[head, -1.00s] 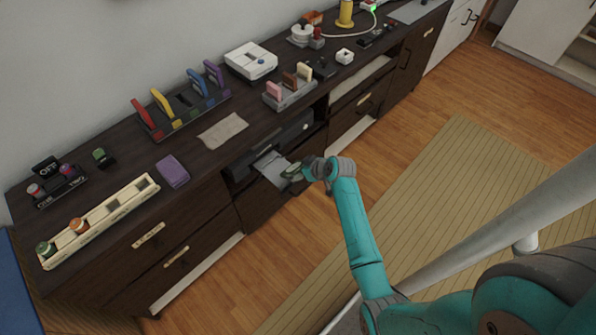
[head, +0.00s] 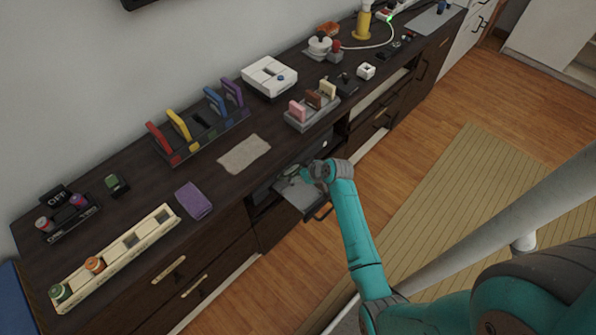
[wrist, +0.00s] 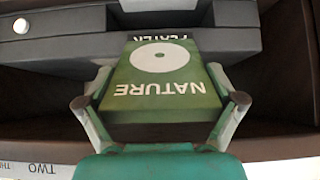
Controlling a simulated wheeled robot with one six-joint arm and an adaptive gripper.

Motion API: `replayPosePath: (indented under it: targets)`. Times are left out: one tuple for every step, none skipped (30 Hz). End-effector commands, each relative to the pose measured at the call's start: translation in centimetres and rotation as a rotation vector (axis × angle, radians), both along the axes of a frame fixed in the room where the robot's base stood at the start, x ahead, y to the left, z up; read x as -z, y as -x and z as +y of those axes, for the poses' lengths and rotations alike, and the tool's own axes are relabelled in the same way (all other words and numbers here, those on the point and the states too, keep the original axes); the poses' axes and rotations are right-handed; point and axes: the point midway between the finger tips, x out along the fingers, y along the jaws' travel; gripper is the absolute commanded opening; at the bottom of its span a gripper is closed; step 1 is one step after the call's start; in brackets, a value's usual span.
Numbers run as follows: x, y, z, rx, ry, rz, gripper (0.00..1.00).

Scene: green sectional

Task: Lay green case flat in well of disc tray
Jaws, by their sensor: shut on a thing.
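The green case (wrist: 165,85), with a white disc mark and "NATURE" on its face, is held between both fingers of my gripper (wrist: 158,80). In the head view my gripper (head: 312,172) is at the player's front, above the inner part of the grey disc tray (head: 303,200), which sticks out of the cabinet. The case shows there only as a small green patch (head: 291,170). The dark grey player (wrist: 200,42) stands just beyond the case in the wrist view. The tray's well is hidden, and I cannot tell whether the case touches the tray.
The player sits in an open cabinet bay below the dark top. On that top are a purple case (head: 193,200), a beige cloth (head: 244,153), a rack of coloured cases (head: 200,135) and a small grey rack (head: 312,112).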

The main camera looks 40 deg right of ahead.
Motion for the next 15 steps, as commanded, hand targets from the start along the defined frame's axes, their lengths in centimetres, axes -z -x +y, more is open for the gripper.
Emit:
replayPosePath:
  targets:
    - [0.2, 0.0, 0.0, 0.000, 0.000, 0.000, 0.57]
    - [0.3, 0.0, 0.0, 0.001, -0.001, 0.000, 0.57]
    - [0.5, 0.0, 0.0, 0.001, -0.001, 0.000, 0.57]
    - [0.7, 0.0, 0.0, 0.001, -0.001, 0.000, 0.57]
    - [0.9, 0.0, 0.0, 0.001, -0.001, 0.000, 0.57]
    - [1.2, 0.0, 0.0, 0.000, -0.001, 0.000, 0.57]
    - [1.4, 0.0, 0.0, 0.000, -0.001, 0.001, 0.57]
    - [1.6, 0.0, 0.0, 0.000, -0.001, 0.001, 0.57]
    - [1.9, 0.0, 0.0, 0.001, -0.001, 0.000, 0.57]
    - [2.1, 0.0, 0.0, 0.000, 0.000, 0.000, 0.57]
    - [2.3, 0.0, 0.0, 0.000, 0.000, 0.000, 0.57]
    - [2.6, 0.0, 0.0, 0.000, 0.000, 0.001, 0.57]
    - [2.8, 0.0, 0.0, 0.000, 0.000, 0.001, 0.57]
    - [3.0, 0.0, 0.0, 0.000, 0.000, 0.001, 0.57]
    - [3.2, 0.0, 0.0, 0.001, -0.001, 0.000, 0.57]
